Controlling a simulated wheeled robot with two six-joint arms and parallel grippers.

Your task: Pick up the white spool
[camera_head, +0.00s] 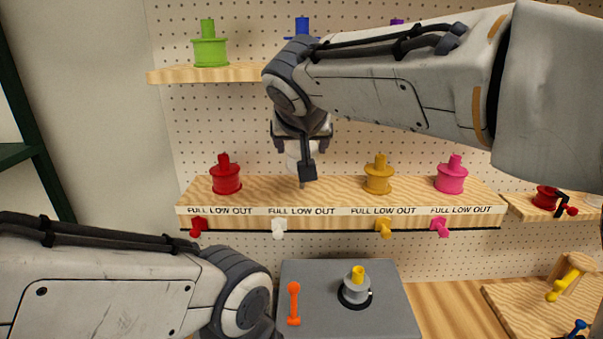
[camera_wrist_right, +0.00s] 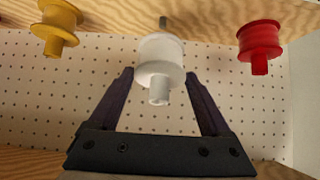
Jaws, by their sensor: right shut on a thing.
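The white spool (camera_wrist_right: 160,62) is between the fingers of my right gripper (camera_wrist_right: 162,85) in the right wrist view. The gripper is shut on it. In the head view the spool (camera_head: 293,150) is partly hidden by my right gripper (camera_head: 302,158). It is above the lower shelf (camera_head: 335,188), over a thin grey peg (camera_head: 303,183) between the red and yellow spools. I cannot tell whether the spool is clear of the peg's tip. My left arm comes in at the lower left, with its gripper out of sight.
Red (camera_head: 226,177), yellow (camera_head: 378,175) and pink (camera_head: 451,176) spools stand on the lower shelf. A green spool (camera_head: 209,48) is on the upper shelf.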

